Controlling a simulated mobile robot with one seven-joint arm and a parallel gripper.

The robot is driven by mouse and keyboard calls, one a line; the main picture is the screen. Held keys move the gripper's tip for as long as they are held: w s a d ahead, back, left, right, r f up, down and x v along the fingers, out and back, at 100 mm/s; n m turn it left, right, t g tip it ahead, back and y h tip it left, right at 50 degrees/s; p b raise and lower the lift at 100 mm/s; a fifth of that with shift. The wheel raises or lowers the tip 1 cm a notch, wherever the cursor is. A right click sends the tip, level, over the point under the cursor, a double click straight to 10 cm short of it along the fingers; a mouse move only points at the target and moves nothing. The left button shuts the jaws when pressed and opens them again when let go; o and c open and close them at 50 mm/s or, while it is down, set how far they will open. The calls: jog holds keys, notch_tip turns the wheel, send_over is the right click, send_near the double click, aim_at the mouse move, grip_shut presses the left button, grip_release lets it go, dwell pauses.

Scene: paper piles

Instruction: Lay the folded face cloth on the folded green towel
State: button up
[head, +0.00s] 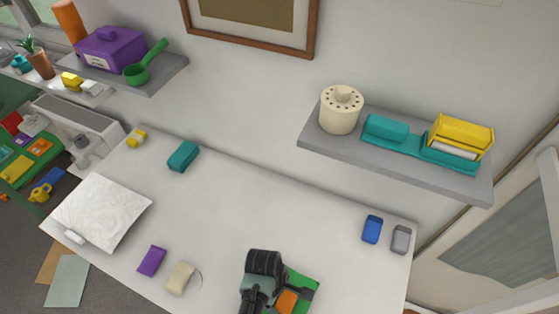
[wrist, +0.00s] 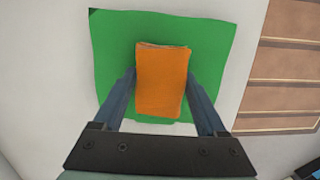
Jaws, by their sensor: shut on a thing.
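The folded face cloth is an orange block (wrist: 162,80), held between the two fingers of my gripper (wrist: 160,88) in the wrist view. The folded green towel (wrist: 110,42) lies flat beneath it, and green shows on all sides of the cloth. I cannot tell whether the cloth touches the towel. In the head view my gripper (head: 283,291) is at the front of the white table, with the orange cloth (head: 287,301) at its fingers. The green towel (head: 304,289) shows partly there, the rest hidden by my arm.
On the white table (head: 225,215) are a purple block (head: 152,261), a cream block (head: 181,278), a teal block (head: 183,156), a blue item (head: 372,229), a grey item (head: 401,239) and a white sheet (head: 100,211). The table's middle is clear. A grey shelf (head: 400,174) hangs above.

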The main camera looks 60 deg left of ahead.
jog(key=shift+f, duration=0.2)
jog(key=shift+f, duration=0.1)
jog(key=o, duration=1.3)
jog(key=r, duration=0.4)
jog(key=a+r, duration=0.1)
jog(key=r, duration=0.3)
jog(key=r+p, duration=0.1)
jog(key=r, duration=0.3)
jog(key=shift+s+a+r, duration=0.15)
jog(key=shift+s+a, duration=0.1)
jog(key=shift+s, duration=0.15)
